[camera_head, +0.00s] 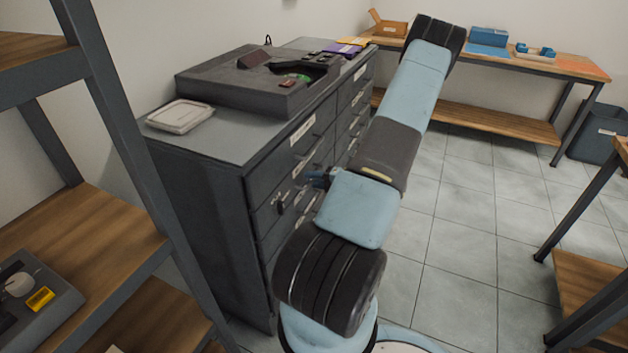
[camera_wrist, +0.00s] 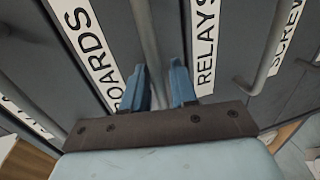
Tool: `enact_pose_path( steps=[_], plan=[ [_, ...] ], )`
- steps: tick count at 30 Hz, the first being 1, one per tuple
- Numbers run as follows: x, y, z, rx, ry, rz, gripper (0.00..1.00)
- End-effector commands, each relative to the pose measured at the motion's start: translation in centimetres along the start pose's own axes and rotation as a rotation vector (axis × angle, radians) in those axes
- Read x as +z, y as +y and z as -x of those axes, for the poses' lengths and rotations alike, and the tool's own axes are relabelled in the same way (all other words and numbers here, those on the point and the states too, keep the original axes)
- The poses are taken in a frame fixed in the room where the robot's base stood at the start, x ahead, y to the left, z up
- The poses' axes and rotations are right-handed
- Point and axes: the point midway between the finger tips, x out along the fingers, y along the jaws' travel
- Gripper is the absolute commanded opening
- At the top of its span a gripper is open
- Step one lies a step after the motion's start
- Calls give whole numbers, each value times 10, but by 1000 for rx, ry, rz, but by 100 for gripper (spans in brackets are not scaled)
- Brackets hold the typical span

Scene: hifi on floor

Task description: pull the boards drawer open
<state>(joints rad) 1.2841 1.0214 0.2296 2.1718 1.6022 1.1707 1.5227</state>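The boards drawer (camera_wrist: 115,25) shows in the wrist view, named by its white BOARDS label (camera_wrist: 88,45). Its grey bar handle (camera_wrist: 147,35) runs lengthwise to the right of the label. My gripper (camera_wrist: 160,90) is open there, with one blue finger on each side of the bar's line. A small gap shows between the bar and the fingers; the bar's near end is hidden by my gripper. The drawer looks shut.
The RELAYS label (camera_wrist: 204,45) and another handle (camera_wrist: 265,55) are close on the right in the wrist view. A grey device (camera_head: 235,85) and a pale tray (camera_head: 180,116) sit on the cabinet. A shelf rack (camera_head: 110,110) stands at left; the tiled floor (camera_head: 450,240) at right is clear.

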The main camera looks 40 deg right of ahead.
Motion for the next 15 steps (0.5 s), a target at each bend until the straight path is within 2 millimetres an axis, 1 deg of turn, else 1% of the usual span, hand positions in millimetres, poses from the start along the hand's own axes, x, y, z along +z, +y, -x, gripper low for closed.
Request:
enact_pose_path(
  steps=[1,8,15],
  plan=[
    [0,0,0,0,0,0,22],
    [0,0,0,-1,0,0,0],
    [0,-1,1,-2,0,-1,0]
  ],
)
